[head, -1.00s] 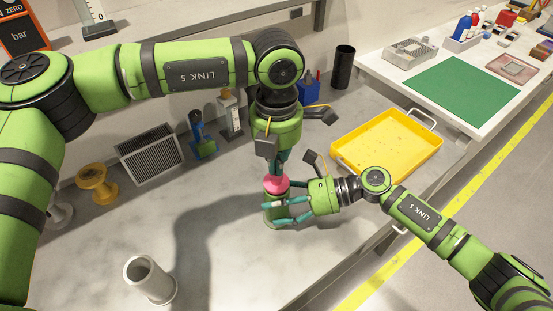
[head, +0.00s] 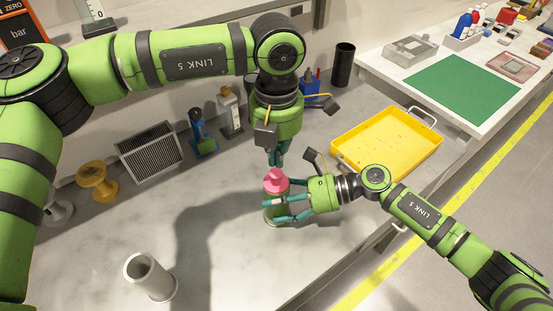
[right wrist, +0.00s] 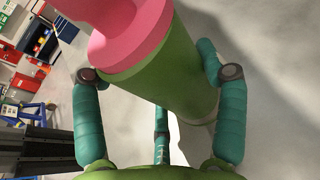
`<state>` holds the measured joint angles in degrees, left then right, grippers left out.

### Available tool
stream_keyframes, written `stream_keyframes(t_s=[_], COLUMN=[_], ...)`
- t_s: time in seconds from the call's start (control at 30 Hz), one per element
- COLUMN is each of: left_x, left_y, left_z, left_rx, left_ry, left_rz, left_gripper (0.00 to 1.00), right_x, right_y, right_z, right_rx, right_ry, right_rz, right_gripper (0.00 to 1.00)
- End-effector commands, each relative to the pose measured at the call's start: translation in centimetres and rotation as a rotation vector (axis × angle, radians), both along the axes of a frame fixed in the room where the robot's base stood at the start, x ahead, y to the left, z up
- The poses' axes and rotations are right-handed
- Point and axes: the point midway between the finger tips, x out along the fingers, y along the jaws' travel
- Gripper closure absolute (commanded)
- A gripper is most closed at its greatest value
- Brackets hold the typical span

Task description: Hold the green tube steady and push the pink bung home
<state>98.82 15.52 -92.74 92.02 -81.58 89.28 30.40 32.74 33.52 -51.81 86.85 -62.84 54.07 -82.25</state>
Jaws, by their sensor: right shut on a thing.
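The green tube (head: 275,213) stands on the grey bench, partly hidden by my right gripper's fingers. My right gripper (head: 283,208) comes from the right and is shut around it; the tube also fills much of the right wrist view (right wrist: 172,75). The pink bung (head: 275,182) sits on the tube's top, with its narrower knob upward. In the right wrist view, the bung's wide flange (right wrist: 130,45) meets the green rim with no clear gap. My left gripper (head: 276,160) points down just above the bung, apart from it. Its fingers are close together; their exact opening is unclear.
A yellow tray (head: 388,143) lies to the right of the tube. A grey open cylinder (head: 150,278) stands at the front left. A yellow spool (head: 96,182), a ribbed grey block (head: 148,152) and a blue device (head: 202,133) line the back. The bench between is clear.

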Motion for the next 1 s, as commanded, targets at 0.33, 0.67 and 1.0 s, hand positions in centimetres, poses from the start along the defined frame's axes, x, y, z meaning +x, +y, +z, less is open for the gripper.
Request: stream_keyframes(t_s=[0.33, 0.67, 1.0], left_x=[0.1, 0.0, 0.0], left_y=[0.0, 0.0, 0.0], left_z=[3.7, 10.2, 12.1], left_rx=[-0.002, -0.001, 0.0], left_ry=[-0.005, -0.002, 0.0], left_rz=[0.0, 0.0, 0.0], left_gripper=[1.0, 1.0, 1.0], right_x=[0.0, 0.0, 0.0], right_y=[0.0, 0.0, 0.0], right_z=[0.0, 0.0, 0.0], right_rx=[0.0, 0.0, 0.0], right_ry=[0.0, 0.0, 0.0], right_rz=[0.0, 0.0, 0.0], right_gripper=[0.66, 0.66, 0.66])
